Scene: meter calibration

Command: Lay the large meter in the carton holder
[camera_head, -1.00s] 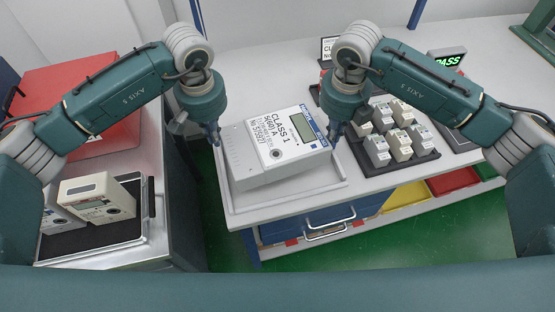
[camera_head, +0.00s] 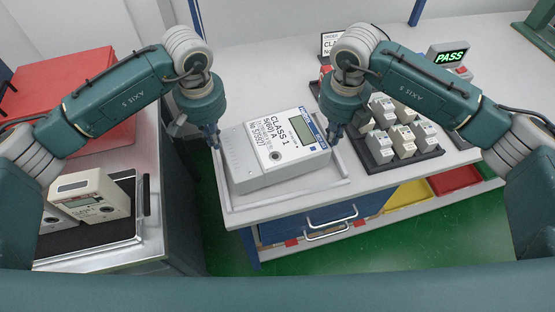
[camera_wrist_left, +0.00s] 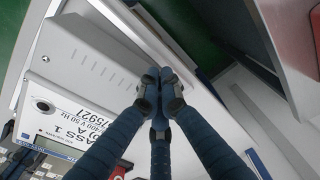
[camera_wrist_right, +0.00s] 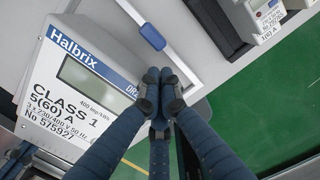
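The large meter (camera_head: 278,153) is a light grey box with a display and the text "CLASS 1". It lies face up, within the outline of a shallow pale tray (camera_head: 243,217) on the table. I cannot tell whether it rests on the tray floor or hangs just above. My left gripper (camera_head: 213,143) is at its left side and my right gripper (camera_head: 337,131) at its right side. In the left wrist view (camera_wrist_left: 152,80) and the right wrist view (camera_wrist_right: 152,80) the fingertips are together against or very near the meter's sides. No separate carton holder is identifiable.
A black rack (camera_head: 385,159) of several small meters stands right of the tray, with a "PASS" display (camera_head: 449,57) beyond. At left, across a gap, are a black-lined case (camera_head: 110,234) with meters (camera_head: 95,197) and a red box (camera_head: 90,100). Drawers (camera_head: 320,218) sit below.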

